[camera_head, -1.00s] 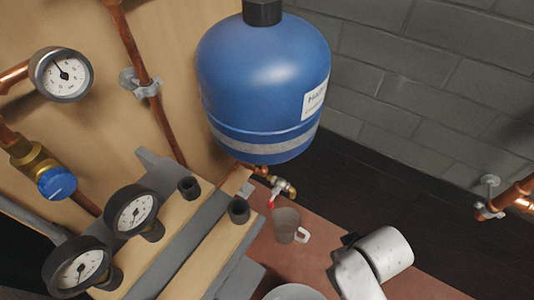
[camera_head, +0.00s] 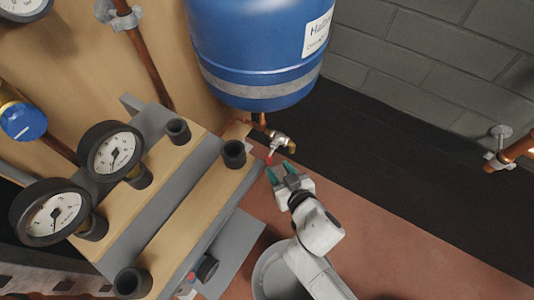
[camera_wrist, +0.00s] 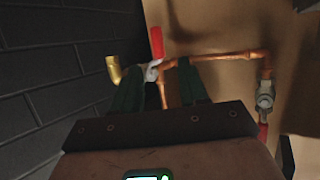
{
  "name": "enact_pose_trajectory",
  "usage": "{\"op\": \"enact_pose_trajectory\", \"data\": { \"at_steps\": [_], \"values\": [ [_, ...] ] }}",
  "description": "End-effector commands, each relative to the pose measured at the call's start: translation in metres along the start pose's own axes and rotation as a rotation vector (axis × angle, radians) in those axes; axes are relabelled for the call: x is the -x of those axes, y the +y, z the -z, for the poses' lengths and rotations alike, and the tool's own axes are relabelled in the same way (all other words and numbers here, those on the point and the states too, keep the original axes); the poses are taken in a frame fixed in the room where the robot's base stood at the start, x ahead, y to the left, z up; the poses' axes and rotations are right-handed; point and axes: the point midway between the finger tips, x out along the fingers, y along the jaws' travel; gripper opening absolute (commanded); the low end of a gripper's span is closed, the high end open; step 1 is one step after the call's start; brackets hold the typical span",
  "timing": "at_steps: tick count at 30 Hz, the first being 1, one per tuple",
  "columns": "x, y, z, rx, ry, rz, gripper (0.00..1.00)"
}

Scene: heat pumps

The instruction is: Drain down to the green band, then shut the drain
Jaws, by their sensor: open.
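The drain valve (camera_head: 281,144) sits on copper pipe below the blue vessel (camera_head: 262,50), with a red lever (camera_head: 269,160). In the wrist view the red lever (camera_wrist: 156,42) points up from the valve body (camera_wrist: 152,71), and a brass outlet (camera_wrist: 113,69) is at its left. My gripper (camera_head: 280,172) is open just below the valve. In the wrist view its green fingers (camera_wrist: 158,88) lie on either side of the valve; I cannot tell whether they touch it. The upper-left gauge (camera_head: 22,6) is mostly cut off, and I see no green band on any dial.
Two gauges (camera_head: 110,152) (camera_head: 50,212) and several black pipe stubs stand on the wooden boards at left. A grey round container (camera_head: 268,265) is beside my arm. Another valve (camera_wrist: 264,100) with a red handle is at right in the wrist view.

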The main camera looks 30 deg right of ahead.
Motion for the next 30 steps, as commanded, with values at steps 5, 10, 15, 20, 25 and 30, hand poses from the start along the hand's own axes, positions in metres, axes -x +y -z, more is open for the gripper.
{"op": "enact_pose_trajectory", "data": {
  "at_steps": [5, 10, 15, 20, 25, 30],
  "values": [
    [-0.035, 0.0, -0.002, 0.001, 0.002, 0.0, 0.43],
    [-0.064, 0.0, -0.002, 0.0, 0.001, -0.001, 0.43],
    [-0.084, 0.001, -0.002, 0.0, -0.001, -0.002, 0.43],
    [-0.092, 0.001, -0.001, 0.0, -0.001, -0.002, 0.43],
    [-0.093, 0.001, 0.0, 0.0, -0.002, -0.002, 0.43],
    [-0.093, 0.001, 0.0, 0.0, -0.002, -0.002, 0.37]
  ]
}}
